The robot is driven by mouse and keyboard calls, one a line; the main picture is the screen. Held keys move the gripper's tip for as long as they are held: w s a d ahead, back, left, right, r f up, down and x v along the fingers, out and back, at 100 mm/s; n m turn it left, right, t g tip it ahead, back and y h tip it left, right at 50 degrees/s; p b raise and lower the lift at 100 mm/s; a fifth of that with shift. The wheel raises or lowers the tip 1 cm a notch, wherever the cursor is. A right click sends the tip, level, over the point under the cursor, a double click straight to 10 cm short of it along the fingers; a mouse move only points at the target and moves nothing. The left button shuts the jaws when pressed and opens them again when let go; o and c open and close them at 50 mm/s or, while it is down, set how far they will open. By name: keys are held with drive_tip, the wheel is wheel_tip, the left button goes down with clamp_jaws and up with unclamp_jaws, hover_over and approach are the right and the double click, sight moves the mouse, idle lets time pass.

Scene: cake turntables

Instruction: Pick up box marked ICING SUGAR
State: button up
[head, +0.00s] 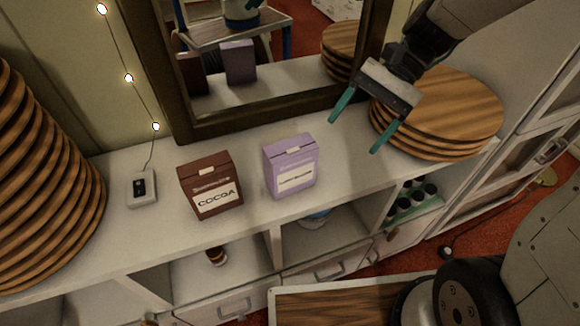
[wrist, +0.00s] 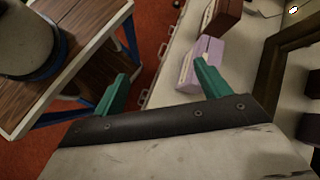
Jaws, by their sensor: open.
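A lilac box (head: 290,166) with a white label stands upright on the white shelf top. Its label print is too small to read for sure. A brown box marked COCOA (head: 210,184) stands to its left. My gripper (head: 359,128) is open and empty, up and to the right of the lilac box, with green fingers. In the wrist view, the lilac box (wrist: 204,60) lies just beyond the right finger of my gripper (wrist: 158,85), partly hidden by it. The brown box (wrist: 222,16) is behind it.
The white shelf top (head: 250,218) is clear in front of both boxes. Stacked wooden boards (head: 455,110) stand at right, a taller stack (head: 40,200) at left. A dark-framed mirror (head: 270,113) stands behind. A white switch box (head: 142,188) sits left of the cocoa.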

sight(296, 153)
drive_tip(key=w+a+f+m+y, duration=0.4)
drive_tip(key=w+f+m+y, duration=0.15)
drive_tip(key=w+f, duration=0.4)
drive_tip(key=shift+m+h, duration=0.25)
drive_tip(key=shift+m, duration=0.1)
drive_tip(key=x, duration=0.5)
drive_tip(key=s+x, duration=0.1)
drive_tip(key=x, duration=0.2)
drive_tip(key=shift+s+d+f, duration=0.1)
drive_tip(key=shift+s+f, duration=0.05)
drive_tip(key=shift+f, duration=0.2)
drive_tip(key=c, duration=1.3)
drive_tip(key=shift+r, duration=0.15)
